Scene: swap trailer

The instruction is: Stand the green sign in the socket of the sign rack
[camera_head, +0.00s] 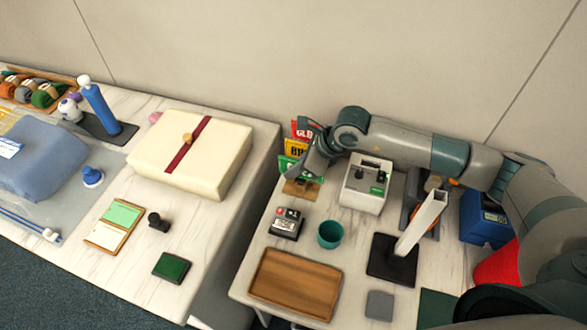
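A small green sign (287,164) is at the back left of the right-hand table, low in front of a yellow sign (292,147) and a red sign (301,130) with white letters. The wooden sign rack (300,189) is just below the green sign. My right gripper (305,170) reaches in from the right, right beside the green sign and above the rack. Its fingers are small and overlap the signs, so I cannot tell whether they hold the green sign. The rack's socket is not clearly visible. My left gripper is not in view.
A grey-white machine (364,185) stands right of the rack. A black label device (287,223), a teal cup (330,234) and a wooden tray (294,284) are in front. A white post on a black base (391,260) stands under my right arm. A gap separates the left table.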

